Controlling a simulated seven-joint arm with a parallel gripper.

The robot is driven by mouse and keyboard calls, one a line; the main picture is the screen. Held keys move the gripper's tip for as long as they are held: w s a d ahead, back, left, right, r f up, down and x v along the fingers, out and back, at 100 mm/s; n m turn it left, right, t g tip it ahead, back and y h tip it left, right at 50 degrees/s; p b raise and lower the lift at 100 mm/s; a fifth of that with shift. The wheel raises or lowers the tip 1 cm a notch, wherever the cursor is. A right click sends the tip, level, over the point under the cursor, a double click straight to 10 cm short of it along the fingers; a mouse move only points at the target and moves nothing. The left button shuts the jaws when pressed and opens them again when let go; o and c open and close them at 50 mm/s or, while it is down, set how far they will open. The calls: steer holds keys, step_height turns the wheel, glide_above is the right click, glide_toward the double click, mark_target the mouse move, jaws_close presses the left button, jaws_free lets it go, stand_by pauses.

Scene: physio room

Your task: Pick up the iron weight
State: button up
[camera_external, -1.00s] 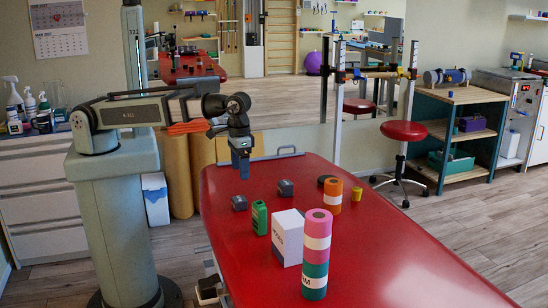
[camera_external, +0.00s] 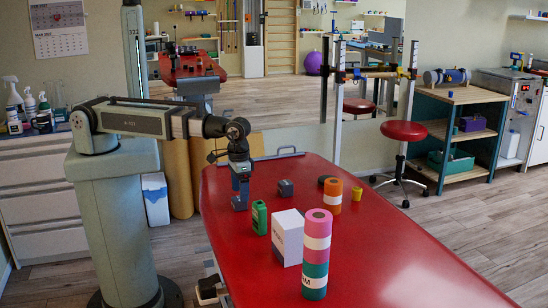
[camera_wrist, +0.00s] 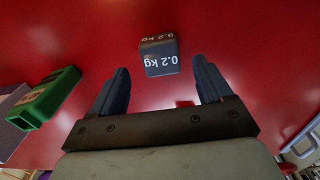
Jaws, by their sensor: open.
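A dark grey block marked "0.2 kg" (camera_wrist: 160,60), which looks like the iron weight, lies on the red couch top. In the wrist view it sits in line with the gap between my fingertips, slightly beyond them. My gripper (camera_external: 240,203) is open and points down, low over the couch. In the wrist view my gripper (camera_wrist: 160,76) shows a finger on each side of the gap with nothing held. A second grey block (camera_external: 286,187) stands to the right, apart from my gripper.
A green container (camera_external: 259,217) stands close by, in front and to the right of my gripper, with a white box (camera_external: 287,238) beyond it. A pink and teal roll stack (camera_external: 316,255), an orange roll (camera_external: 333,197), a yellow cup (camera_external: 356,193) and a dark disc (camera_external: 325,179) are farther right.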

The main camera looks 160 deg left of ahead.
mark_target(239, 203)
steer(key=shift+d+f, duration=0.15)
steer(key=shift+f, duration=0.9)
steer(key=shift+d+f, duration=0.1)
steer(key=shift+f, duration=0.95)
steer(key=c, duration=1.2)
